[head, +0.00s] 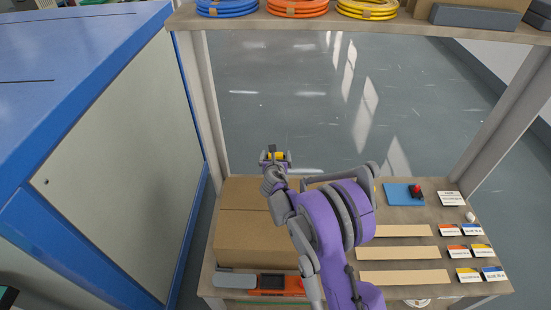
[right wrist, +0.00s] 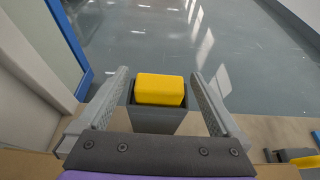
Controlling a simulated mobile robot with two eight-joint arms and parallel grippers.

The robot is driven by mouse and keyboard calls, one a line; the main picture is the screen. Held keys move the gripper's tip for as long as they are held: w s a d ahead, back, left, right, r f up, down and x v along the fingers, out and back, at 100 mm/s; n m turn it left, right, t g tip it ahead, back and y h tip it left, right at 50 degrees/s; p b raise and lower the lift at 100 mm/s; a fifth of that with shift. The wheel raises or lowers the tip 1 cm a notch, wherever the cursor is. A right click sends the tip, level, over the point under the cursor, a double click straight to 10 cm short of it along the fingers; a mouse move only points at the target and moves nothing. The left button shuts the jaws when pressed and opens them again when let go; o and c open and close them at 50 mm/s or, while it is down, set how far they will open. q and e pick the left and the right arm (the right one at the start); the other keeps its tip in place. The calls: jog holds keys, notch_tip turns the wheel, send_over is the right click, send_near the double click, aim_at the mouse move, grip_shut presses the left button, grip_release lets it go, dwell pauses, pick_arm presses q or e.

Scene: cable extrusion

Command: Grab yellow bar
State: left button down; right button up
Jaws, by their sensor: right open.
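The yellow bar (right wrist: 159,89) sits in a dark grey holder (right wrist: 152,120) in the right wrist view. It lies between the two fingers of my right gripper (right wrist: 160,95), which are spread apart with a visible gap on each side. In the head view the bar is a small yellow patch (head: 279,156) at my right gripper (head: 272,158), above the back edge of the cardboard box. Whether the holder rests on anything is hidden. My left gripper is not in view.
A cardboard box (head: 240,230) stands on the left of the workbench. An orange device (head: 270,291) lies in front. Several small labelled cards (head: 450,230) and a blue plate (head: 399,194) with a red-topped part lie right. An upper shelf holds blue, orange and yellow coils (head: 297,8).

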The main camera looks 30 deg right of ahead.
jog(key=shift+c, duration=0.3)
jog(key=c, duration=1.3)
